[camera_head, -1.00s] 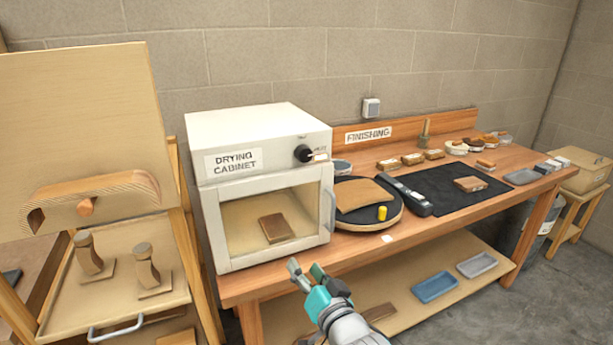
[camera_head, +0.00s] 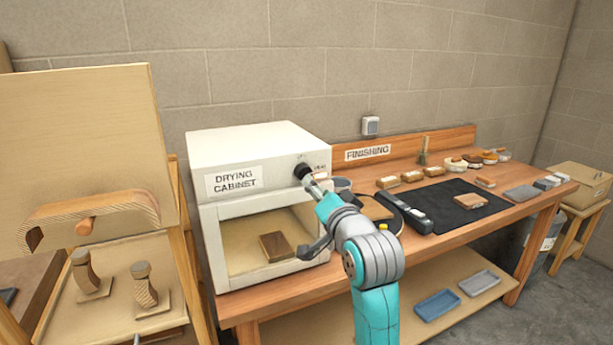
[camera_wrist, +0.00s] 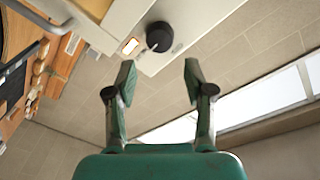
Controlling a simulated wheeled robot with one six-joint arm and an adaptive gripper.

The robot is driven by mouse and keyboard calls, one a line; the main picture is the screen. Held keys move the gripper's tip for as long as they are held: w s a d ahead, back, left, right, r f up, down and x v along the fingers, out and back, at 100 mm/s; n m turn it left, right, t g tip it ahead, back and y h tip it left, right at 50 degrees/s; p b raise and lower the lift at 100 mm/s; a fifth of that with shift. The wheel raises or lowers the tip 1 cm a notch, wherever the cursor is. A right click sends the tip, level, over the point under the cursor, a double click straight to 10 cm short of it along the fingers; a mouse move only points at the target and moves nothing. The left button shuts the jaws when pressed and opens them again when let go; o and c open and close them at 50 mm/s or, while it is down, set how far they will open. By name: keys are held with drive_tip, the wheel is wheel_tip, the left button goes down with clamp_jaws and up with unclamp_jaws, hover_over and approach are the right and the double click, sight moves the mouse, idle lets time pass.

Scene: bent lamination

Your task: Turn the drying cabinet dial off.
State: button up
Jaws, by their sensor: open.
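The drying cabinet (camera_head: 255,150) is a white box with a "DRYING CABINET" label on its front, standing at the left end of the bench. Its black round dial (camera_head: 302,170) is at the upper right of the front. My gripper (camera_head: 313,184) is close in front of the dial and partly covers the area below it. In the wrist view the dial (camera_wrist: 159,37) lies ahead of the gap between my two open, empty fingertips (camera_wrist: 159,66). A pale pointer mark shows on the dial's edge. I cannot tell whether the fingers touch it.
A small orange-rimmed light or label (camera_wrist: 130,46) sits beside the dial. A brown block (camera_head: 277,245) lies inside the cabinet. The turntable, black mat (camera_head: 455,205) and small items stand to the right on the bench. A wooden stand (camera_head: 90,240) is at the left.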

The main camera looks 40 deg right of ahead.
sight(306, 174)
drive_tip(key=x, duration=0.8)
drive_tip(key=shift+w, duration=0.3)
drive_tip(key=c, duration=0.9)
